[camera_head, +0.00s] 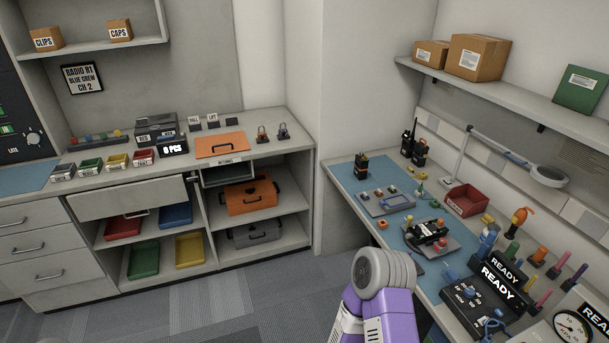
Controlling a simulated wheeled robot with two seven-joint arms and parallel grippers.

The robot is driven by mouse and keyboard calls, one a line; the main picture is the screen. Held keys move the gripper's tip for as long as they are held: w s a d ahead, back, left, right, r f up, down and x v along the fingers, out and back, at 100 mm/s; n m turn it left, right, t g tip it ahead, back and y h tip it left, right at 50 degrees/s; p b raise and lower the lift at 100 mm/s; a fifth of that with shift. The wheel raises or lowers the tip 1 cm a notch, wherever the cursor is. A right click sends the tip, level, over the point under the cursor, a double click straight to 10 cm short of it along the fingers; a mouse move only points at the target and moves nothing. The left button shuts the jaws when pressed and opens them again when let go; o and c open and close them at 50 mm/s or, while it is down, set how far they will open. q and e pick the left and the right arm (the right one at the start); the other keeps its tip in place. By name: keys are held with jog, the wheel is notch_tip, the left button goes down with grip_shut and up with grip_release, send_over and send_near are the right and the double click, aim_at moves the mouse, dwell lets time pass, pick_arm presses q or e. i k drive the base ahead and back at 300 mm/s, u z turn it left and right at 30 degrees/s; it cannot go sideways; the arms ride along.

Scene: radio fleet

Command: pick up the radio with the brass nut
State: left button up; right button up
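Several dark radios are on the right bench. One radio with an orange-brown part (361,166) stands upright on the blue mat near the bench's left end. A pair of black radios, one with a tall antenna (408,140) and one beside it (420,153), stand at the back. Another dark radio-like unit (428,232) lies on a grey fixture mid-bench. I cannot tell at this size which radio has a brass nut. A purple arm part of mine with a grey round joint is at the bottom centre. Neither gripper shows.
The blue mat (345,178) also carries a grey tray (388,204) with small coloured parts. A red bin (467,199), a lamp (547,175) and a black READY box (488,293) crowd the right bench. Open floor (265,300) lies left of my arm.

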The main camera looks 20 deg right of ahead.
aim_at(360, 166)
jog(key=u, duration=0.3)
jog(key=i, duration=1.1)
jog(key=z, duration=0.4)
jog(key=i, duration=1.55)
jog(key=z, duration=1.05)
